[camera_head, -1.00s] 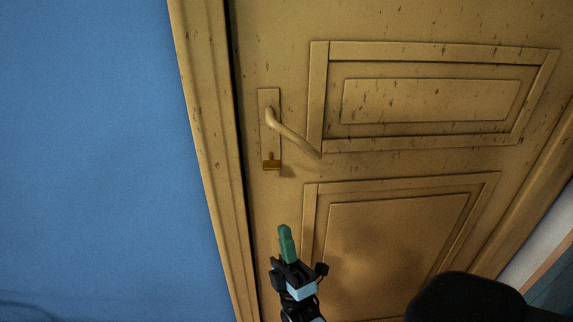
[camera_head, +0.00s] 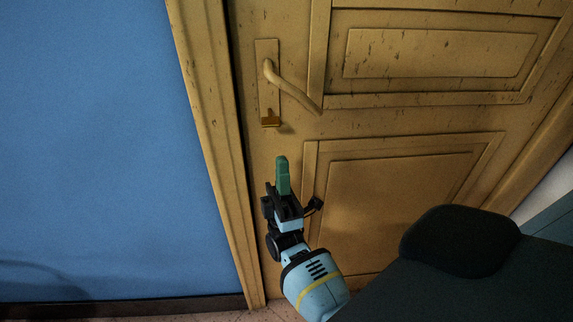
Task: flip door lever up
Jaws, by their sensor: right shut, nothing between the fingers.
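The door lever (camera_head: 293,90) is a curved handle on a narrow plate near the left edge of the yellow-brown door (camera_head: 415,125). It slopes down to the right from its pivot. A small brass key or latch (camera_head: 270,118) sits at the bottom of the plate. My right gripper (camera_head: 282,160) points up with green fingers that are shut and empty. It is below the lever and the latch, apart from both in the picture. How far it is from the door surface is hard to tell. My left gripper is not in view.
The door frame (camera_head: 207,120) runs down the left side of the door, with a blue wall (camera_head: 100,150) beyond it. A dark skirting board (camera_head: 120,306) and a strip of floor show at the bottom. The space between the gripper and the lever is clear.

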